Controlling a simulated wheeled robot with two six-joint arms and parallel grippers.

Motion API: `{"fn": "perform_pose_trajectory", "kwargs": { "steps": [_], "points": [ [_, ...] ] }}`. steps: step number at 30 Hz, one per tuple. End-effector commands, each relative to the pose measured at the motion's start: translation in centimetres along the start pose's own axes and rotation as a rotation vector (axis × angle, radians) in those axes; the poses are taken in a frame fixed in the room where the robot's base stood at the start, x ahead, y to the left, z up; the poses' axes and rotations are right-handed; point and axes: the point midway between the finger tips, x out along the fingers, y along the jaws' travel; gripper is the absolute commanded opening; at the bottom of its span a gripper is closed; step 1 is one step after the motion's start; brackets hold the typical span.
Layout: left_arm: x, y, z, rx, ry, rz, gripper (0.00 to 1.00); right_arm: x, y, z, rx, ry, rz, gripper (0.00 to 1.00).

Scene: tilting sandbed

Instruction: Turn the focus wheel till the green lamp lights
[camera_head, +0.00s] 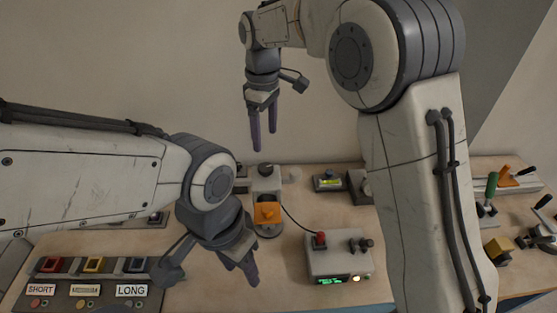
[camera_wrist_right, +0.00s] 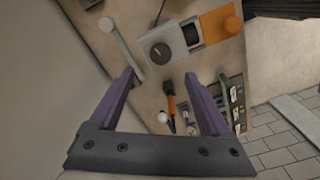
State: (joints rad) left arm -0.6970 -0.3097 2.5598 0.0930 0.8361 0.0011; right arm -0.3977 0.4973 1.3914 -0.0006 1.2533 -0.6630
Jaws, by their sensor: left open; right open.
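A grey device with a dark round knob (camera_head: 265,169) on top and an orange block (camera_head: 267,213) in front stands at the middle of the bench; I cannot tell whether this knob is the focus wheel. My right gripper (camera_head: 263,140) is open and empty, pointing down above the knob and apart from it. The right wrist view shows its open fingers (camera_wrist_right: 159,75) below a grey box with a dark round dial (camera_wrist_right: 160,53). My left gripper (camera_head: 250,265) is open and empty, low in front of the orange block. I cannot make out a lit green lamp.
A control box (camera_head: 325,262) with a red switch, dark knobs, green display and small pale light stands right of my left gripper. A panel labelled SHORT and LONG (camera_head: 88,290) lies front left. A small display box (camera_head: 327,182) stands behind. Levers and clamps (camera_head: 490,190) are at right.

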Motion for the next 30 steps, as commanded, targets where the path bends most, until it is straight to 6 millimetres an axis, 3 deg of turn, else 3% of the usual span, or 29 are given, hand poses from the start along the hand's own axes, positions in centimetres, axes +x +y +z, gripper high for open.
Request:
{"fn": "perform_pose_trajectory", "kwargs": {
  "steps": [15, 21, 29, 30],
  "points": [
    [-1.7, 0.1, -0.1, -0.001, 0.000, 0.000, 0.50, 8.3, -0.2, -0.1, 0.000, -0.003, -0.003, 0.81],
    [-1.9, 0.1, -0.1, -0.001, 0.000, 0.000, 0.50, 9.9, -0.2, 0.0, 0.001, -0.001, -0.002, 0.81],
    [-1.9, 0.1, -0.1, -0.001, 0.000, 0.000, 0.50, 10.1, -0.1, 0.1, 0.002, 0.001, 0.000, 0.81],
    [-1.9, 0.1, -0.1, -0.001, 0.000, 0.000, 0.50, 10.0, -0.1, 0.1, 0.002, 0.001, 0.000, 0.74]
  ]
}}
